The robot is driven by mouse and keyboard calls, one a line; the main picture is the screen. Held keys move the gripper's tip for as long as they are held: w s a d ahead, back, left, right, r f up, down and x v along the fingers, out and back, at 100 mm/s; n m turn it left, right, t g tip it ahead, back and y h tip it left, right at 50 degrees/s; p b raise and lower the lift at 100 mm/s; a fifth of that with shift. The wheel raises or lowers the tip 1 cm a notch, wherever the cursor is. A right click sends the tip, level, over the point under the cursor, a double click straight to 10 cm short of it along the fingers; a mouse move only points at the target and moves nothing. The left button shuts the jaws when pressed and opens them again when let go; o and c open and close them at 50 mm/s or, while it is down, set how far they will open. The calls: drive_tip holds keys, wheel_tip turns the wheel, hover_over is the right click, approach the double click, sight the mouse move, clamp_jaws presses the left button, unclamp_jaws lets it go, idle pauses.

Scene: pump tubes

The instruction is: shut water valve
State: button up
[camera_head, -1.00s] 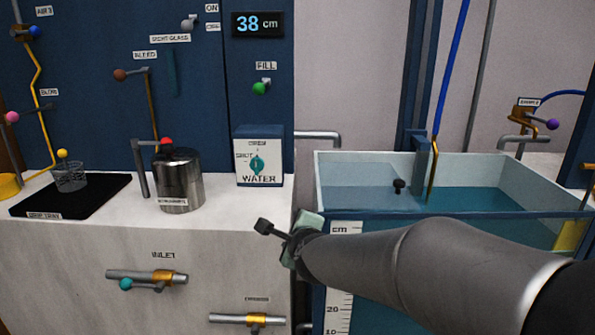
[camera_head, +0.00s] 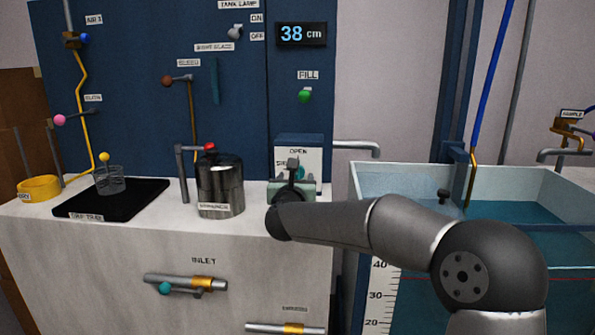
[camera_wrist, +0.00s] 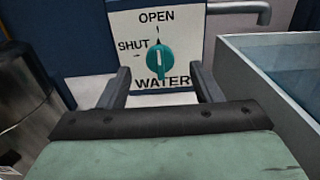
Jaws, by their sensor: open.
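The water valve is a teal knob (camera_wrist: 160,61) on a white plate (camera_wrist: 187,22) marked OPEN above, SHUT at left and WATER below. In the wrist view the knob stands upright, with its long axis toward OPEN rather than SHUT. My gripper (camera_wrist: 163,82) is open and empty, its two dark fingers apart, left and right below the knob. The knob shows beyond and between them, and no touch is visible. In the head view my gripper (camera_head: 292,168) is in front of the plate and hides most of the knob.
A steel canister (camera_head: 220,187) stands close left of my gripper. The water tank (camera_head: 385,186) is to the right, with its rim near my arm. A pipe (camera_head: 356,146) runs from the valve box toward the tank. The green FILL knob (camera_head: 304,96) is above.

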drive_tip(key=w, duration=0.7)
drive_tip(key=c, duration=1)
